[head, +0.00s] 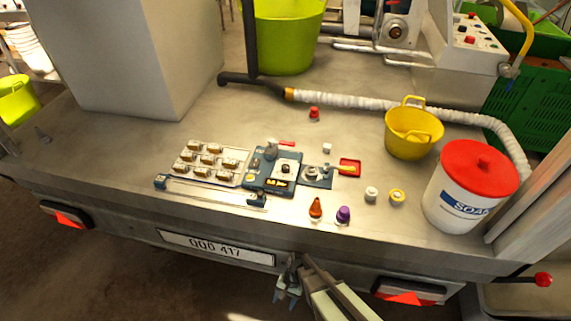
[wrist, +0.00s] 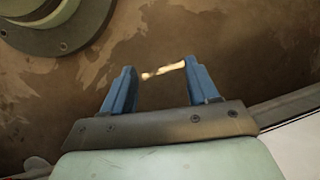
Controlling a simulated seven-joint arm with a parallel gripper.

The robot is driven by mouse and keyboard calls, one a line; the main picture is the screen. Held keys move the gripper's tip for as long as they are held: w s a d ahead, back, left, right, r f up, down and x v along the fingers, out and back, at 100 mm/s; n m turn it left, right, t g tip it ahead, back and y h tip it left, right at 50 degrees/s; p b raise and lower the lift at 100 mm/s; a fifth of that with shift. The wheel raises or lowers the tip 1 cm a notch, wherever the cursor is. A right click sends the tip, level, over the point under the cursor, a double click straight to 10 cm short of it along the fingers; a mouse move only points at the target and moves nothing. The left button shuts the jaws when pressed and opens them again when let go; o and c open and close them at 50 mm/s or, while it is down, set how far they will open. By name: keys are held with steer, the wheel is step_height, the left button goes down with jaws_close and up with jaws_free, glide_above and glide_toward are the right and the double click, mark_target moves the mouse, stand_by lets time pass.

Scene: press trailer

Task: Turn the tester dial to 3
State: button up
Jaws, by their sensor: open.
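The tester (head: 286,171) is a dark blue-grey unit near the middle of the trailer deck. It carries a light plate with a dark round knob on it, which looks like the dial; its numbers and pointer are too small to read. My gripper (head: 288,278) hangs below the front edge of the deck, in front of the number plate's right end, well apart from the tester. In the wrist view my gripper (wrist: 160,88) shows two blue fingers spread apart with nothing between them. The tester does not show in the wrist view.
A rack of several small brown-topped pieces (head: 208,161) stands left of the tester. Orange (head: 316,208) and purple (head: 343,215) small items stand in front. A yellow bucket (head: 412,130) and a soap tub (head: 470,190) are at right.

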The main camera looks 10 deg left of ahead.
steer(key=a+r+n, duration=0.3)
steer(key=a, duration=0.8)
steer(key=a+r+n+t, duration=0.1)
steer(key=a+r+n, duration=0.2)
steer(key=a, duration=0.8)
steer(key=a+r+n, duration=0.3)
steer(key=a, duration=0.9)
steer(key=s+a+r+n+t+y, duration=0.1)
steer(key=s+a+r+n, duration=0.2)
steer(key=a+r+n, duration=0.65)
steer(key=s+a+r+n+t, duration=0.2)
steer(key=s+a+r+n, duration=0.25)
steer(key=a+r, duration=1.05)
steer(key=w+d+r+n, duration=0.1)
steer(key=w+d+r, duration=0.5)
steer(key=w+r, duration=0.35)
step_height(320, 180, up, 10)
steer(key=m+h, duration=0.3)
steer(key=m, duration=0.2)
glide_above(286, 166)
steer(key=shift+t, duration=0.4)
step_height(286, 166, down, 13)
steer(key=shift+s, duration=0.1)
